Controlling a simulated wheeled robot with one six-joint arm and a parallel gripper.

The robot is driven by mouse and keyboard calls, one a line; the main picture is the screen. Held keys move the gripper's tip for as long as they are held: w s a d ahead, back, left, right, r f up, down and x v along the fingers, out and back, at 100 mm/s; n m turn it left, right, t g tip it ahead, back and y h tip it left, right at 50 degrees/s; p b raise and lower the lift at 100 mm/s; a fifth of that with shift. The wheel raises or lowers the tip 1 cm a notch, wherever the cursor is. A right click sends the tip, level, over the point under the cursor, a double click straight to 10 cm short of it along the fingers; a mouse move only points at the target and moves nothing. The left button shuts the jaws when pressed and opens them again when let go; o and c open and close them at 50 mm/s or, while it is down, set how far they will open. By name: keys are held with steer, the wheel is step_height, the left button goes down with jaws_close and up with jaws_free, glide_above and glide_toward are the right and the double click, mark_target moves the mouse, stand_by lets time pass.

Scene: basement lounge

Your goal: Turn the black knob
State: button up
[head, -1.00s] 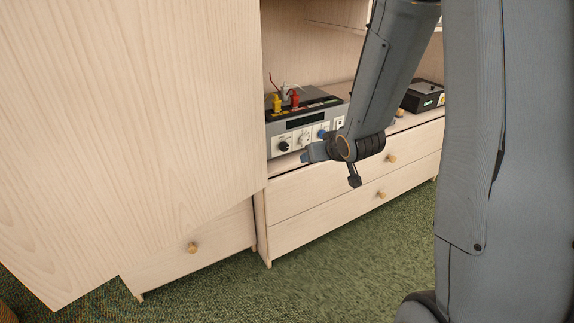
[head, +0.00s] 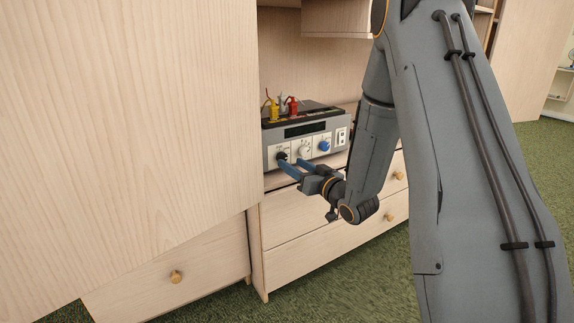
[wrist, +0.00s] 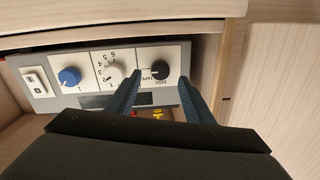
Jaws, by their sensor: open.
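The black knob (head: 282,156) is at the left end of the front panel of a grey box (head: 270,142). In the wrist view the black knob (wrist: 160,69) shows beside a panel label reading "DISC" and "TAPE". My gripper (head: 289,162) is in front of the panel's left part, its blue fingers pointing at the black knob. In the wrist view my gripper (wrist: 160,80) is open, with one fingertip on each side of the knob. The gap between them looks empty around the knob; I cannot tell whether either finger touches it.
A white knob (wrist: 112,73), a blue knob (wrist: 69,77) and a white rocker switch (wrist: 36,83) share the panel. Red (head: 292,106) and yellow (head: 275,109) plugs stand on top. A large wooden panel (head: 130,120) stands close on the left. Drawers (head: 330,222) lie below.

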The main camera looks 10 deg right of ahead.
mark_target(284, 158)
steer(key=shift+b+x, duration=0.45)
steer(key=shift+x, duration=1.65)
steer(key=shift+c, duration=0.5)
steer(key=c, duration=0.9)
steer(key=shift+c, duration=0.2)
